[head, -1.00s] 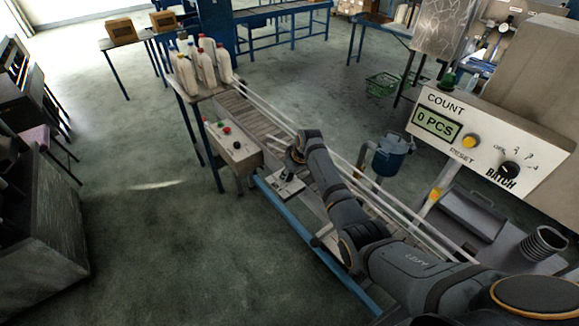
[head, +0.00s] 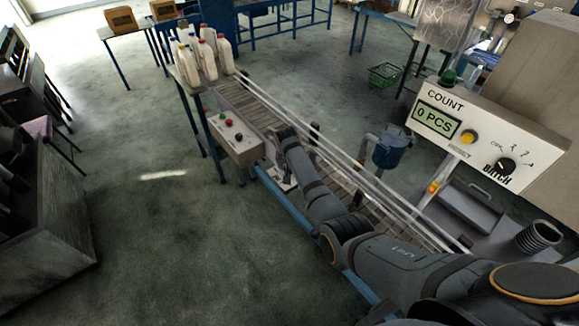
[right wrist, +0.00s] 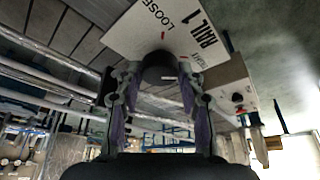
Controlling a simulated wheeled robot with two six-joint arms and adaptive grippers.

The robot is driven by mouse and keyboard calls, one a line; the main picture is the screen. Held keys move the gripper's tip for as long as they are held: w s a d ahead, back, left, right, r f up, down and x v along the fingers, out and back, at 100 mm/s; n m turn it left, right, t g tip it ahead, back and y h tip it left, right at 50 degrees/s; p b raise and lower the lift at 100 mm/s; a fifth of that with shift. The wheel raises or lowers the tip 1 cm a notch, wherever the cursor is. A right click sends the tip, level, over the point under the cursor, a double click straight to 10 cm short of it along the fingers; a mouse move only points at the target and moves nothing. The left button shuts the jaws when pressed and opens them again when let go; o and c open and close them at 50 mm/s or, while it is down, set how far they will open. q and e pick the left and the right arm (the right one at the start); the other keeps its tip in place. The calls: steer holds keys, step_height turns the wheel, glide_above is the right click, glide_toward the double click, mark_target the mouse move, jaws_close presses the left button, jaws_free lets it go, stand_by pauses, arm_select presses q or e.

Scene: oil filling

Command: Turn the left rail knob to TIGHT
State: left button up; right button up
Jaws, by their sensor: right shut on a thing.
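In the right wrist view a dark round knob (right wrist: 159,68) stands on a white plate (right wrist: 133,38) printed LOOSE, RAIL 1 and TIGHT. My right gripper (right wrist: 159,80) is shut on this knob, with one finger on each side. A small pale mark shows on the knob's near side, but I cannot tell exactly which word it points to. In the head view the same plate (head: 291,186) shows only partly beside the conveyor; my right arm hides the knob and gripper. My left gripper is in neither view.
The conveyor (head: 262,112) with its pale guide rails (head: 340,157) runs beside my arm. A control box (head: 233,140) with coloured buttons is near the plate. White bottles (head: 207,52) stand at the conveyor's far end. The counter panel (head: 483,132) is at the right.

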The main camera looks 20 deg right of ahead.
steer(key=shift+m, duration=0.4)
steer(key=o, duration=1.2)
steer(key=shift+c, duration=0.2)
steer(key=v, duration=1.2)
